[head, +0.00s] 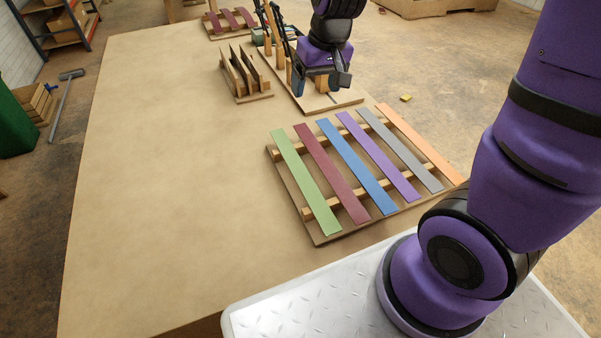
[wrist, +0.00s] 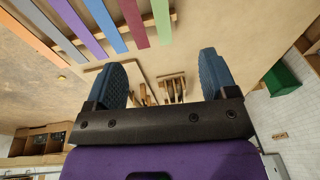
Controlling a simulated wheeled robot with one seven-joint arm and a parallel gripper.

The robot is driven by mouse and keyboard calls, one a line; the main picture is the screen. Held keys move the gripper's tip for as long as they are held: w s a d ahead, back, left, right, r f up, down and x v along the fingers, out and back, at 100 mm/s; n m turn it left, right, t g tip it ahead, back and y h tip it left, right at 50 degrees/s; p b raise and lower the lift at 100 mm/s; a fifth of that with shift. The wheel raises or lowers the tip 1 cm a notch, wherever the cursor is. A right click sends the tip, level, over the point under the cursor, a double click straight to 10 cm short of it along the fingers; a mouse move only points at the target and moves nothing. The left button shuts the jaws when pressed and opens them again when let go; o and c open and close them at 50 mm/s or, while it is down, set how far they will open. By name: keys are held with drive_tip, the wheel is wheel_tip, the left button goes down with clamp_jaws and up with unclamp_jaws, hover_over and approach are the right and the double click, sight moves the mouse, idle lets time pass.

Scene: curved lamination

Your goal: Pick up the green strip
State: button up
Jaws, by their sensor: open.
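The green strip (head: 306,182) is a flat, straight strip, the leftmost on a slatted wooden rack in the head view. It lies across the rack's two rails and is unobstructed. In the wrist view the green strip (wrist: 162,22) shows at the top, right of the other strips. My gripper (head: 320,84) is at the back of the table in the head view, well beyond the strip and above a wooden fixture. In the wrist view the two blue-padded fingers of my gripper (wrist: 163,76) are wide apart with nothing between them.
Dark red (head: 332,174), blue (head: 357,167), purple, grey and orange strips lie beside the green one on the rack (head: 325,238). A small slotted wooden stand (head: 254,97) and a fixture base (head: 345,99) stand farther back. The table's left side (head: 160,180) is clear.

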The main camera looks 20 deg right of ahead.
drive_tip(key=g+h, duration=0.1)
drive_tip(key=g, duration=0.1)
hover_over(299, 169)
wheel_tip(299, 169, down, 16)
drive_tip(key=f, duration=0.1)
drive_tip(key=shift+a+f, duration=0.1)
drive_tip(key=shift+f, duration=5.45)
drive_tip(key=shift+f, duration=0.25)
drive_tip(key=c, duration=1)
